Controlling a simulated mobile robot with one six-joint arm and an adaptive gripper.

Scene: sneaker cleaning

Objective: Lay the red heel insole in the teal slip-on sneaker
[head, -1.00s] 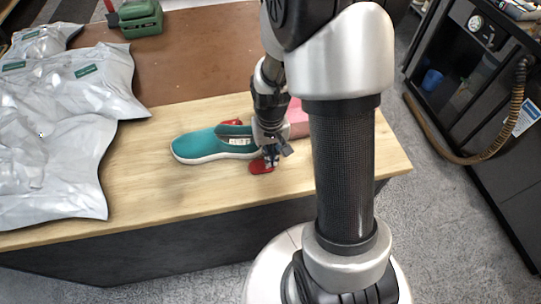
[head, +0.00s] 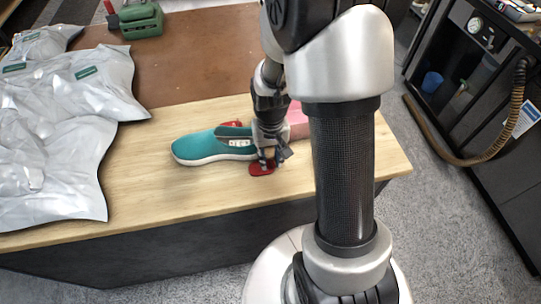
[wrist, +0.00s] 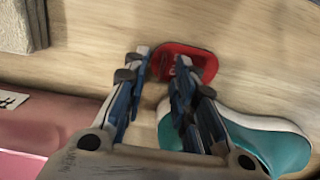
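The red heel insole (head: 261,169) lies on the light wood tabletop, just in front of the teal slip-on sneaker (head: 205,146). The sneaker stands upright, toe to the left; my gripper hides its heel end in the head view. My gripper (head: 268,163) points down over the insole. In the wrist view the fingers (wrist: 162,58) are apart, with part of the red insole (wrist: 203,62) showing between and beyond their tips. The right finger overlaps the insole; I cannot tell whether it touches. The teal toe (wrist: 282,147) shows at lower right.
A pink box (head: 298,117) stands right of the sneaker, close to my gripper. A small red object (head: 232,122) shows behind the sneaker. Silver-grey bags (head: 60,130) cover the left of the table. A green tool (head: 140,20) lies at the back. Wood in front is clear.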

